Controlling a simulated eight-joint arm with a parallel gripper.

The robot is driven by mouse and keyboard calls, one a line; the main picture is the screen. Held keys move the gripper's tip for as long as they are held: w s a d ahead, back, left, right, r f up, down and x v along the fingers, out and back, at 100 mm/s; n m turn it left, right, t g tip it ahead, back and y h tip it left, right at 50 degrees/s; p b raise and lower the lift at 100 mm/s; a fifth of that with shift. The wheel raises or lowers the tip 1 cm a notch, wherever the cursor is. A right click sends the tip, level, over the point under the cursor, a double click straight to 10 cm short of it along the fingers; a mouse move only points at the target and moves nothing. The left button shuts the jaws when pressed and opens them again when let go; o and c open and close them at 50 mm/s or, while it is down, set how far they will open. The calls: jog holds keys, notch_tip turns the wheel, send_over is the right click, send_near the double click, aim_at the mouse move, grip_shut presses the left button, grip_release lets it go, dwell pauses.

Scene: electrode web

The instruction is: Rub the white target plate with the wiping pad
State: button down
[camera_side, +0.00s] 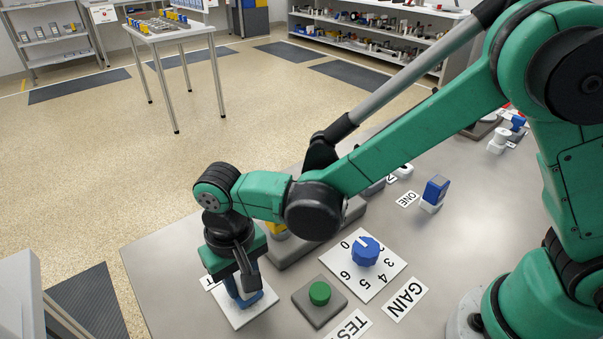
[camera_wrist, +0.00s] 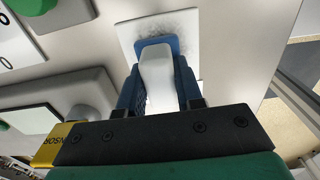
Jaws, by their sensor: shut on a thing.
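The white target plate (camera_side: 227,312) lies on the grey table near its front left edge. In the wrist view the plate (camera_wrist: 127,36) shows dark smudges on its upper part. The wiping pad (camera_side: 256,299) is blue, and in the wrist view it has a white handle (camera_wrist: 156,72) on top. My gripper (camera_side: 243,280) points down over the plate and is shut on the pad; its blue fingers sit on both sides of the handle in the wrist view (camera_wrist: 158,88). The pad is over the plate and appears to touch it; its underside is hidden.
A green button (camera_side: 320,292) on a grey base stands just right of the plate. A blue dial (camera_side: 366,250) on a numbered white card and a GAIN label (camera_side: 405,299) are further right. The table edge is close on the left.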

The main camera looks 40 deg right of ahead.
aim_at(253, 312)
jog(key=shift+w, duration=1.6)
jog(key=shift+s+f, duration=0.15)
jog(key=shift+s, duration=3.25)
jog(key=shift+s+a, duration=0.15)
jog(key=shift+w+a, duration=0.15)
jog(key=shift+w, duration=3.3)
jog(key=shift+s, duration=3.5)
notch_tip(253, 312, up, 8)
jog(key=shift+r, duration=0.2)
